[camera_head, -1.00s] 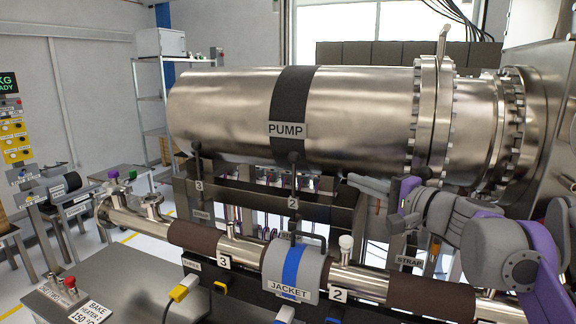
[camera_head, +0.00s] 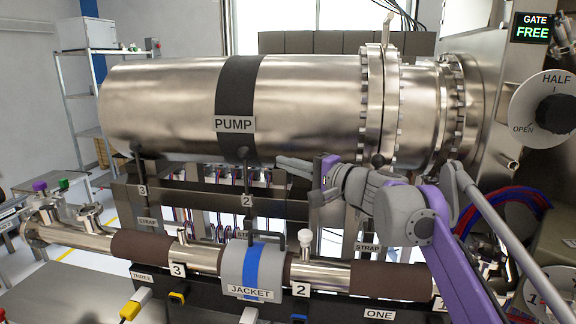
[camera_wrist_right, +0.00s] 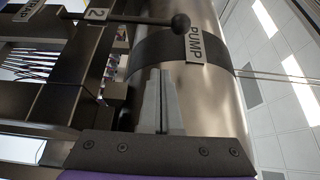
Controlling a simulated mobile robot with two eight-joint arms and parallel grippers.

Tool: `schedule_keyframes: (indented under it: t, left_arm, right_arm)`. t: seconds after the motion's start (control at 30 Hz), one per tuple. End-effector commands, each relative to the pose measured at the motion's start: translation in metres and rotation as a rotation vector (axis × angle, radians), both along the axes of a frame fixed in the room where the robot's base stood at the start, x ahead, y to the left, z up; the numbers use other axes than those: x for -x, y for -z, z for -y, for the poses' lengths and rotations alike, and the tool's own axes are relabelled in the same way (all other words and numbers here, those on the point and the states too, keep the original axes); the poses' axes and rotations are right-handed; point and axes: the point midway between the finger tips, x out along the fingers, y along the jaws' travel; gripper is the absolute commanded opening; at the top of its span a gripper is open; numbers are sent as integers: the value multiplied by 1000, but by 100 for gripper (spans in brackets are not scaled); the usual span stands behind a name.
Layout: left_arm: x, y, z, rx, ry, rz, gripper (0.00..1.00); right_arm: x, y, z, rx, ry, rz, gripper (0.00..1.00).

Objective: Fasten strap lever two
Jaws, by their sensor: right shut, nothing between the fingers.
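Strap lever two is a dark rod with a black ball knob (camera_head: 243,153). It stands upright in front of the pump cylinder, above a plate marked 2 (camera_head: 247,201). The black strap (camera_head: 238,88) with the PUMP label runs over the steel cylinder (camera_head: 310,105). My right gripper (camera_head: 279,162) is shut and empty, a short way right of the knob and apart from it. In the right wrist view the shut fingers (camera_wrist_right: 161,80) point toward the strap, and the lever's knob (camera_wrist_right: 181,22) lies beyond their tips. My left gripper is not in view.
Lever three (camera_head: 136,150) stands left along the same dark rail (camera_head: 190,198). A further black knob (camera_head: 377,160) is right, beyond my arm. Below runs a pipe with a JACKET clamp (camera_head: 250,270) and a white knob (camera_head: 305,238). A gate dial (camera_head: 540,108) is at right.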

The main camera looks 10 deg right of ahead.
Motion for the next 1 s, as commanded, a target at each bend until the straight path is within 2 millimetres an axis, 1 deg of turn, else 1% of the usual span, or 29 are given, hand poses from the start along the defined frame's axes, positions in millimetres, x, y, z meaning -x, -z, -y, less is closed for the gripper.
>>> schedule_keyframes:
  t: [0.03,0.1,0.37,0.5,0.7,1.0]
  left_arm:
    - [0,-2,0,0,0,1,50]
    - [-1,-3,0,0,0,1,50]
    - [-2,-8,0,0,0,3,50]
    - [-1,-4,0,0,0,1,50]
    - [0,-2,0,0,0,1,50]
    - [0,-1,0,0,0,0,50]
  right_arm:
    - [-8,-1,-9,-1,-5,0,0]
    - [-18,-1,-18,-1,-4,0,0]
    - [-50,-1,-46,0,-4,0,0]
    - [-35,0,-53,0,-1,0,0]
    - [-19,0,-62,0,-1,0,0]
    - [-15,0,-64,0,0,0,0]
